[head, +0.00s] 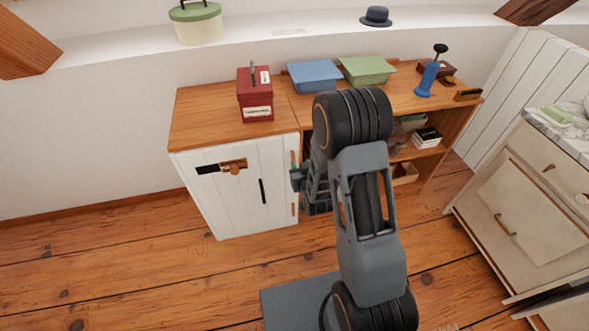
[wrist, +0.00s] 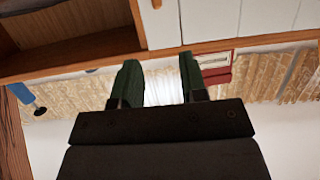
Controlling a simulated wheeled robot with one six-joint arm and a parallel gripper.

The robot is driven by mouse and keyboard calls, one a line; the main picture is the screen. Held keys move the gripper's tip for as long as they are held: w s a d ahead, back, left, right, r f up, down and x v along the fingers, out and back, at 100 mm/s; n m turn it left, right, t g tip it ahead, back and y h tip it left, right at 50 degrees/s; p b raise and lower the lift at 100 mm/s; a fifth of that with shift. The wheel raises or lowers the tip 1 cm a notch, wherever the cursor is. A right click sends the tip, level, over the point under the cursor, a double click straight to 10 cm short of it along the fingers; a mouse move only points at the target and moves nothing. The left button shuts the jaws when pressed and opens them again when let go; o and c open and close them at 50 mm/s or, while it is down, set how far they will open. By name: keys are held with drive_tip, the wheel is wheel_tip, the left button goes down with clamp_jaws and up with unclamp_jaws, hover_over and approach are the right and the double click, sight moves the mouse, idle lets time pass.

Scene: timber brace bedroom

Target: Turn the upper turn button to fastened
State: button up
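The white cabinet door (head: 235,195) faces the room in the head view, with a dark upright handle (head: 262,191) near its right side. Along its right edge a narrow brown upright piece, seemingly the upper turn button (head: 293,160), is partly hidden by my gripper. A similar brown piece (head: 293,209) sits lower on that edge. My gripper (head: 298,177) is just right of the door edge; contact cannot be told. In the wrist view my gripper (wrist: 158,82) is open, with nothing visible between its two dark green fingers. A small brown bit (wrist: 156,3) shows at the top edge.
A brown wooden fitting (head: 234,166) sits beside a black plate (head: 207,169) at the door's upper left. A red box (head: 255,95) stands on the wooden top, with blue (head: 314,76) and green (head: 367,69) boxes right of it. Floor (head: 130,250) left is clear.

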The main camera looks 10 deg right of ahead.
wheel_tip(320, 180, down, 8)
drive_tip(key=s+t+b, duration=0.3)
drive_tip(key=w, duration=1.3)
drive_tip(key=shift+w+r, duration=0.15)
drive_tip(key=shift+w, duration=0.1)
drive_tip(key=shift+d, duration=0.1)
clamp_jaws()
